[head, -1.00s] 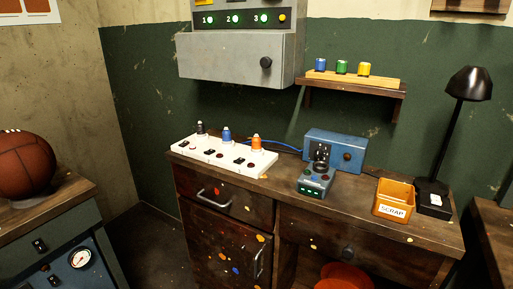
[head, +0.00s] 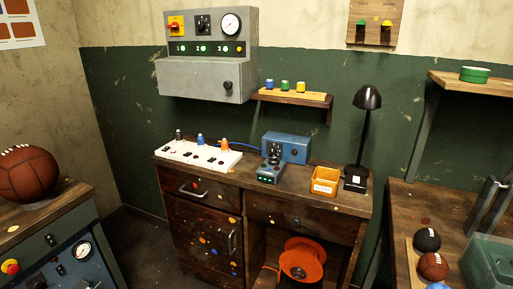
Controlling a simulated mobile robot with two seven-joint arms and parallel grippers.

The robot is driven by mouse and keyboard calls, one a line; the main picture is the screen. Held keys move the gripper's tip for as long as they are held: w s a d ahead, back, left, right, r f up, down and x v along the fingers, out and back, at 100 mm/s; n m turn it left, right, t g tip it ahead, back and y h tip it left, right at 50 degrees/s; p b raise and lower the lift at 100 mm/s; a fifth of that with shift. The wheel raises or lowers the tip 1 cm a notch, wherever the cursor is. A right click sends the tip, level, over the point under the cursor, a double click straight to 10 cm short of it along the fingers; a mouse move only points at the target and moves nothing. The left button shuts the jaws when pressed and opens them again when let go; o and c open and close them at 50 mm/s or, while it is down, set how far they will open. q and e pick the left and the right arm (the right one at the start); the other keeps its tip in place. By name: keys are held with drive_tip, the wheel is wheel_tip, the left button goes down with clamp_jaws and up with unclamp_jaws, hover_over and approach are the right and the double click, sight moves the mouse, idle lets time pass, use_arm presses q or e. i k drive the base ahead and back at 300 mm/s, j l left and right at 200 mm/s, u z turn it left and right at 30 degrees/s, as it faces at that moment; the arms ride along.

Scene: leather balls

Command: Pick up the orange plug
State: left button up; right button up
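The orange plug (head: 225,144) stands at the right end of a white power strip (head: 198,154) on the wooden workbench. It looks slightly tilted. A blue plug (head: 200,140) and a dark plug (head: 179,136) stand to its left on the same strip. Neither of my grippers shows in the head view.
Right of the strip are a blue box (head: 287,147), a small device with green lights (head: 271,172), an orange scrap bin (head: 325,181) and a black lamp (head: 366,98). A grey control box (head: 207,78) hangs above. An orange reel (head: 302,261) sits below the bench.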

sight(226, 149)
drive_tip(key=i+j+z, duration=0.2)
drive_tip(key=z, duration=0.15)
drive_tip(key=i+j+z, duration=0.15)
drive_tip(key=j+z, duration=0.2)
drive_tip(key=j, duration=0.15)
drive_tip(key=i+j+z, duration=0.1)
drive_tip(key=j, duration=0.3)
drive_tip(key=i+j, duration=0.15)
drive_tip(key=j, duration=0.3)
drive_tip(key=i+j+z, duration=0.15)
drive_tip(key=j, duration=0.25)
drive_tip(key=i+j, duration=0.1)
drive_tip(key=j, duration=0.35)
drive_tip(key=z, duration=0.05)
